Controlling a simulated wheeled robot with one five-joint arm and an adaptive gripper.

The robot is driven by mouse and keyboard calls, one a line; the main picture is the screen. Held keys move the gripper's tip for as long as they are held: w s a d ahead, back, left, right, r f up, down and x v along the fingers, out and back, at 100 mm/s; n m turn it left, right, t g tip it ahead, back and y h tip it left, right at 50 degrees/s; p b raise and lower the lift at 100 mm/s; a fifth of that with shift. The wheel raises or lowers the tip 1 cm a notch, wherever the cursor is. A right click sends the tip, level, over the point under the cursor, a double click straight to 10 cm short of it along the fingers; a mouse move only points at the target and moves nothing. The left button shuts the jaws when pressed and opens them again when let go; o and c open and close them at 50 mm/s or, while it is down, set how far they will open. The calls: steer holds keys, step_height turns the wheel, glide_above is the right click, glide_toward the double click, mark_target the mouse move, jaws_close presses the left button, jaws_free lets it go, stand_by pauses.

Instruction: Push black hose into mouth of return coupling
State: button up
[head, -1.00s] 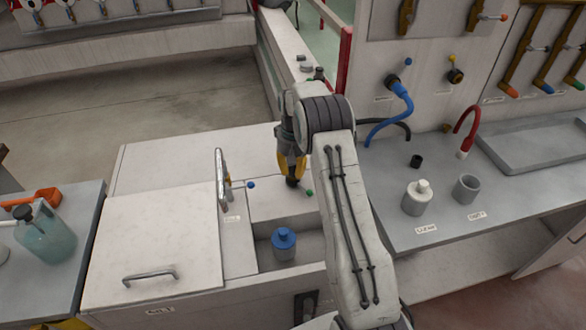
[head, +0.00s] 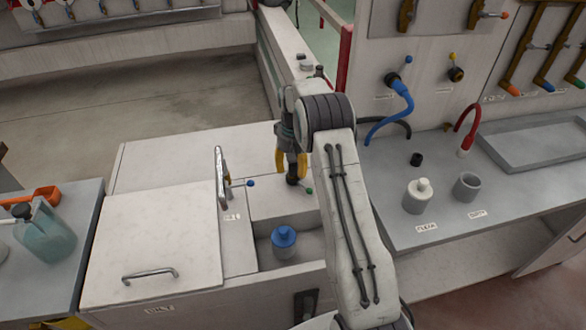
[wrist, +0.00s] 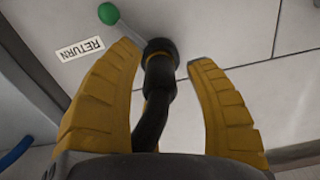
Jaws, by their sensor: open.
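The black hose (wrist: 153,115) runs between the fingers of my gripper (wrist: 165,90) in the wrist view. Its end meets the dark return coupling (wrist: 160,47), in line with its mouth; how deep it sits cannot be told. A lever with a green knob (wrist: 108,13) joins the coupling, beside a RETURN label (wrist: 80,49). My gripper is open, with a yellow finger on either side of the hose, clear of it. In the head view my gripper (head: 291,160) is just above the return coupling (head: 294,180), and my arm hides part of the area.
A blue-knobbed valve (head: 250,184) and an upright metal handle (head: 221,178) stand left of my gripper. A blue-capped bottle (head: 284,240) sits in the recess in front. A blue hose (head: 404,108) and a red hose (head: 466,125) hang at the right.

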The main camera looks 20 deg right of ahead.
step_height(320, 180, up, 11)
steer(key=shift+f, duration=0.2)
steer(key=shift+r, duration=0.25)
stand_by(0.4)
